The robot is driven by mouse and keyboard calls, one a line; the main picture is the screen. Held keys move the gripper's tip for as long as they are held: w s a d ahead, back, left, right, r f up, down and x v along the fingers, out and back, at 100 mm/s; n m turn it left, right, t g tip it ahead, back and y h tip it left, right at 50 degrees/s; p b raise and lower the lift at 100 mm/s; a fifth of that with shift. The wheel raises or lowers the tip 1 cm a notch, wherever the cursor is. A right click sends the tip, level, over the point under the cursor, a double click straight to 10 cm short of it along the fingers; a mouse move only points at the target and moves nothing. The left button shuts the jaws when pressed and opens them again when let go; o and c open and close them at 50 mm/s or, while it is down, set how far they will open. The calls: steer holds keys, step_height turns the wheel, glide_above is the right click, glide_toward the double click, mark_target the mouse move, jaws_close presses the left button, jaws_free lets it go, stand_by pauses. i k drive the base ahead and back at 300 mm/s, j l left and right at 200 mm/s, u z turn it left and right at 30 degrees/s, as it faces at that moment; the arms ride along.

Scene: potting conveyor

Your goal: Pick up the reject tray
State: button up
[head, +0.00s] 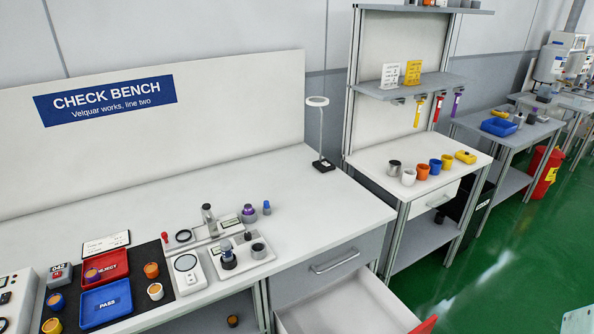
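The reject tray (121,261) is a small shallow red tray marked REJECT. It lies on a dark mat (185,285) on the check bench at the lower left of the head view. A small orange-topped part (92,274) sits in its left side. The blue PASS tray (90,310) lies just in front of it. My gripper does not show in this view.
Small orange-topped parts (151,270) stand beside the trays. A white card (105,243) lies behind the reject tray. A grey box marked 042 (60,275) stands left. A gauge fixture (240,258) stands right. A drawer (345,308) is open below; the bench's back is clear.

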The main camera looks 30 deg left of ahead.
mark_target(113, 265)
steer(key=u, duration=0.45)
steer(key=j+u, duration=0.1)
steer(key=u, duration=0.3)
steer(key=j+u, duration=0.1)
steer(key=u, duration=0.8)
steer(key=j+u, duration=0.15)
steer(key=u, duration=0.7)
steer(key=j, duration=0.05)
